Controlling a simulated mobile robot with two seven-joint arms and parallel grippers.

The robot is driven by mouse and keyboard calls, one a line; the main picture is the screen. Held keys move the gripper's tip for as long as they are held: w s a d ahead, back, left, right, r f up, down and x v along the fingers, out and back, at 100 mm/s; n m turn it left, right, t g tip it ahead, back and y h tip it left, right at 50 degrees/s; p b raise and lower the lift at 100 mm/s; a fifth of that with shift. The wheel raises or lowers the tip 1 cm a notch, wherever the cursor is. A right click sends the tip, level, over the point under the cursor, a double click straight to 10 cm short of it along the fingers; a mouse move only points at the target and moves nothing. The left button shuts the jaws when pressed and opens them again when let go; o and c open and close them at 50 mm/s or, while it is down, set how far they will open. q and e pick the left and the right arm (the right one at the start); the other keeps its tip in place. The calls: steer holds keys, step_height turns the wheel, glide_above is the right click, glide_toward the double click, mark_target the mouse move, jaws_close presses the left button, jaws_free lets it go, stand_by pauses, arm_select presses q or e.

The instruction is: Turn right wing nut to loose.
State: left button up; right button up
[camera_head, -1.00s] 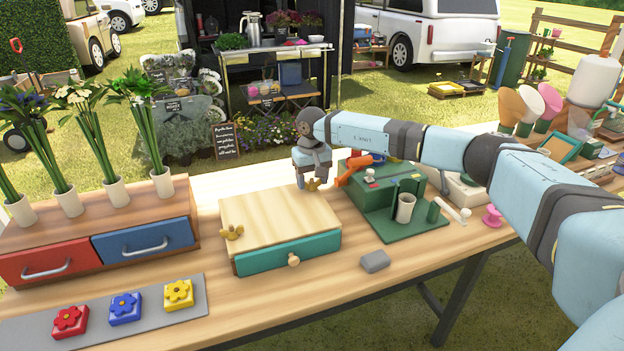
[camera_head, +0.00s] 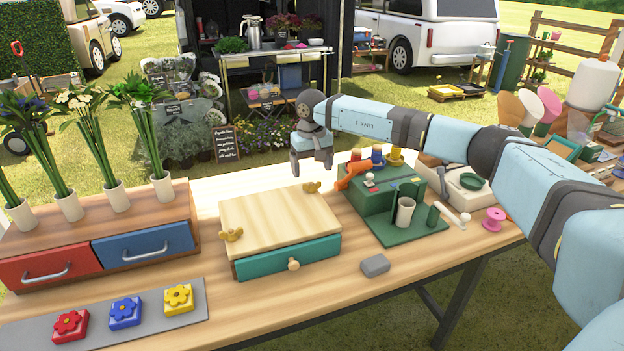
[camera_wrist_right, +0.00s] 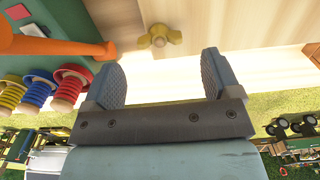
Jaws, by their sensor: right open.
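The right wing nut (camera_head: 311,187) is brass-coloured and sits at the far right corner of the wooden press board (camera_head: 275,220). It also shows in the right wrist view (camera_wrist_right: 160,36), beyond the fingertips, with nothing between the fingers. My right gripper (camera_head: 310,172) is raised above and behind that wing nut, clear of it. In the right wrist view its two grey pads (camera_wrist_right: 163,75) are spread wide apart and empty. The left wing nut (camera_head: 231,235) sits at the board's left edge. My left gripper is not in view.
A teal drawer (camera_head: 288,255) with a round knob is under the board. An orange tool (camera_head: 353,173) and a green stand (camera_head: 395,200) are close on the right. A grey block (camera_head: 375,265) lies in front. Flower vases stand on a drawer box (camera_head: 100,235) at left.

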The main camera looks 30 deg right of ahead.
mark_target(312, 183)
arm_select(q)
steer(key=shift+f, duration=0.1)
arm_select(e)
step_height(312, 183, up, 8)
steer(key=shift+r, duration=0.15)
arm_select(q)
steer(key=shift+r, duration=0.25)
arm_select(e)
steer(key=shift+s, duration=0.1)
